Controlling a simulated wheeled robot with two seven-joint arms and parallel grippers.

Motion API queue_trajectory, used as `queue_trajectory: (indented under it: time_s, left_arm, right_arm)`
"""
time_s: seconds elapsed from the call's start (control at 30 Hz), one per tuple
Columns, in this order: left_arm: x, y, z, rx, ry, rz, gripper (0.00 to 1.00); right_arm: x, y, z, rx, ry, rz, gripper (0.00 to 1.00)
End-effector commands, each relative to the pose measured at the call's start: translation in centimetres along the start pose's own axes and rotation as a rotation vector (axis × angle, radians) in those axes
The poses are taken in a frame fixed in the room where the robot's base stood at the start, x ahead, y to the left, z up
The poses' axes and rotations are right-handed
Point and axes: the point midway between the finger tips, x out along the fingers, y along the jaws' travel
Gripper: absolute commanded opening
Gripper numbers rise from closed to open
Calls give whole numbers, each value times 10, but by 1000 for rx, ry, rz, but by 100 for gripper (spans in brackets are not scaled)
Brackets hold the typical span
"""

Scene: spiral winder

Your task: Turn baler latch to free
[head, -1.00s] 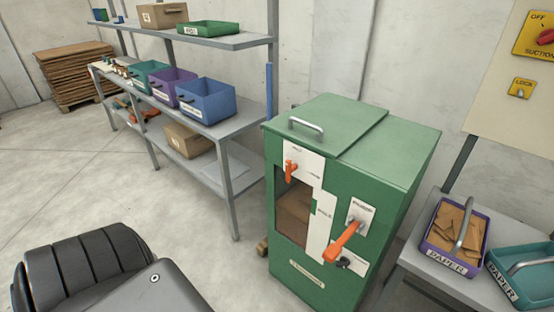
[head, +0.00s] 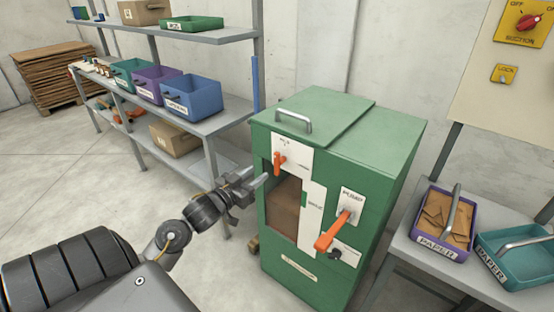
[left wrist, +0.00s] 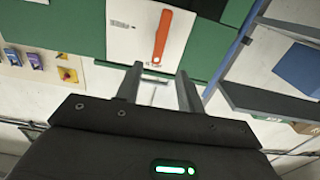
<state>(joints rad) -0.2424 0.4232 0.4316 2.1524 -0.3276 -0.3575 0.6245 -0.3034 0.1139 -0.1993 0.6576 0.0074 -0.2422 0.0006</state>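The green baler (head: 285,225) stands right of centre in the head view. Its latch is the small orange lever (head: 279,161) on a white plate at the upper left of the front; it hangs roughly upright. In the left wrist view the orange lever (left wrist: 162,38) shows on its white plate, beyond my fingertips. My left gripper (head: 256,178) is just left of the baler front, slightly below the lever, apart from it. In the left wrist view its two fingers (left wrist: 157,78) are spread with nothing held between them. My right gripper is not in view.
A larger orange pump lever (head: 333,230) juts from the baler's front at the right. A metal handle (head: 294,119) stands on its lid. A shelf rack (head: 215,126) with bins is behind my left arm. A purple paper bin (head: 425,240) sits on a side table.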

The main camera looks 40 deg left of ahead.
Motion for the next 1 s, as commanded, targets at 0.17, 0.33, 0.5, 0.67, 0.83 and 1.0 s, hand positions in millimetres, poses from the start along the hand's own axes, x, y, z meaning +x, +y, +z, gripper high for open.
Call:
queue_trajectory:
  time_s: [0.17,0.33,0.5,0.67,0.83,1.0]
  left_arm:
    - [-1,2,-10,4,17,5,38]
    - [13,2,-10,4,18,5,38]
    - [44,2,-11,3,18,4,38]
    - [73,2,-11,3,17,4,38]
    - [96,2,-11,4,17,4,38]
    - [106,2,-11,5,16,5,38]
  right_arm:
    - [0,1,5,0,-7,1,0]
    - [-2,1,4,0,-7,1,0]
    - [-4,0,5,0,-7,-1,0]
    - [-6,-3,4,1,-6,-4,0]
    - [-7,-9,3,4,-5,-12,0]
    - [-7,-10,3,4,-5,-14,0]
